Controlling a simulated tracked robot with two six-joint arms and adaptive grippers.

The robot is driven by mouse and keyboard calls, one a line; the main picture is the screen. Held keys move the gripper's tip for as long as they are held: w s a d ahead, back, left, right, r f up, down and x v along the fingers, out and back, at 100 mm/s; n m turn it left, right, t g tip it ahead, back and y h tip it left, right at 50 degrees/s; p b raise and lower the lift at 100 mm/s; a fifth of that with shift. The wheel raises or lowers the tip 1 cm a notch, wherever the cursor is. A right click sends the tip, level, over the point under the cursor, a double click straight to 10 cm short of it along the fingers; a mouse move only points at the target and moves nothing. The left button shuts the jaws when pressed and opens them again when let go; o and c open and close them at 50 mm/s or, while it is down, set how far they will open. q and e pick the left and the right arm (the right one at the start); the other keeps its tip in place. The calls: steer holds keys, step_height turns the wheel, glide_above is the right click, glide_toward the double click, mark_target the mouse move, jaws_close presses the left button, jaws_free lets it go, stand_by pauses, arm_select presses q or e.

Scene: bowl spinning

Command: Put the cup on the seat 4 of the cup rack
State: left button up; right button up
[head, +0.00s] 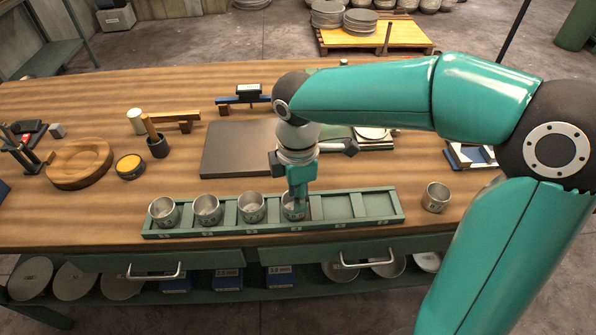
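The green cup rack (355,206) lies along the front of the wooden table. Metal cups stand upright in its four leftmost compartments, and the compartments at its right end are empty. My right gripper (298,203) points down at the cup (291,212) in the fourth compartment from the left, with its fingertips at the rim. The fingers overlap in this view, so I cannot tell whether they grip the cup. Another metal cup (436,198) stands on the table right of the rack. My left gripper is not in view.
A dark flat plate (236,150) lies behind the rack. A wooden ring-shaped bowl (79,163), a yellow-topped tin (130,166) and a mallet in a dark holder (157,148) stand at the left. My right arm covers the back right. The table's front edge runs close to the rack.

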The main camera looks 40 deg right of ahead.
mark_target(298, 215)
step_height(298, 215, up, 7)
stand_by(0.3)
steer(key=shift+s+f, duration=0.1)
steer(key=shift+f, duration=0.05)
stand_by(0.3)
